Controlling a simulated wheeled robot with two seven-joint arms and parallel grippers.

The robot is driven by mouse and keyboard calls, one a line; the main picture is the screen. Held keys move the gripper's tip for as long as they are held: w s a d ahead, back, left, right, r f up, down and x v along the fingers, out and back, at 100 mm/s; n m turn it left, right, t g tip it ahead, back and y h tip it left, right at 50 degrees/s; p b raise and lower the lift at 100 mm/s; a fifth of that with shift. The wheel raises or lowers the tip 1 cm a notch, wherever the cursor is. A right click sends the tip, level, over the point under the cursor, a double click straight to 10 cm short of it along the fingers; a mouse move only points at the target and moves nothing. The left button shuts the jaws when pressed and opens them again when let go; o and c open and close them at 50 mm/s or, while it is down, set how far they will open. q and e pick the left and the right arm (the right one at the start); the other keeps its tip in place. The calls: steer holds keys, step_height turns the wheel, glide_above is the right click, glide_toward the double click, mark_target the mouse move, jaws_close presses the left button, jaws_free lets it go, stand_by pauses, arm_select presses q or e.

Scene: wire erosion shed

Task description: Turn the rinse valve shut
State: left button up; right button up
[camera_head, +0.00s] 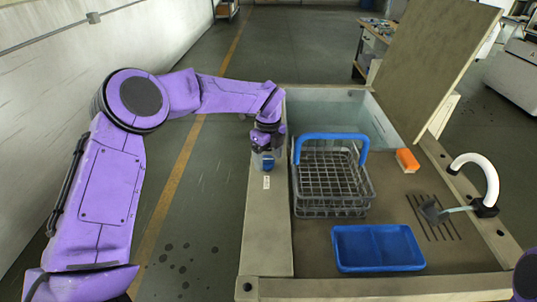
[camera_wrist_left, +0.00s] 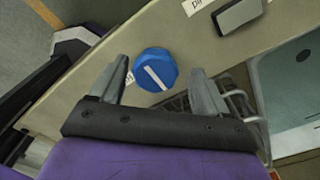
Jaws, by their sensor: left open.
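The rinse valve is a blue knob (camera_head: 268,166) on the pale left ledge of the wash station, below my left gripper (camera_head: 264,152) in the head view. In the wrist view the blue knob (camera_wrist_left: 151,64) has a white bar across its face, slanting from upper left to lower right. My left gripper (camera_wrist_left: 160,72) is open there, one finger to each side of the knob. I cannot tell whether the fingers touch it. A label beside the knob is partly hidden. My right gripper is not in view.
A grey wire basket (camera_head: 332,190) with a blue handle stands right of the ledge, near a basin (camera_head: 335,112). A blue tray (camera_head: 377,248), an orange block (camera_head: 407,160) and a white curved spout (camera_head: 478,170) are farther right. Floor left of the ledge is clear.

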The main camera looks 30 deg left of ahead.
arm_select(q)
steer(key=shift+s+r, duration=0.25)
steer(key=shift+s, duration=0.1)
steer(key=c, duration=1)
steer(key=shift+c, duration=0.2)
steer(key=shift+f+m, duration=0.1)
steer(key=shift+m, duration=0.3)
steer(key=m, duration=0.3)
steer(key=m+p, duration=0.1)
steer(key=m, duration=0.3)
steer(key=shift+m, duration=0.3)
steer(key=m+p, duration=0.1)
steer(key=m, duration=0.3)
steer(key=shift+m+p, duration=0.3)
steer(key=shift+p, duration=0.1)
steer(key=m+p, duration=0.1)
steer(key=m, duration=0.3)
steer(key=shift+a+m, duration=0.1)
steer(key=shift+m, duration=0.3)
steer(key=shift+p, duration=0.3)
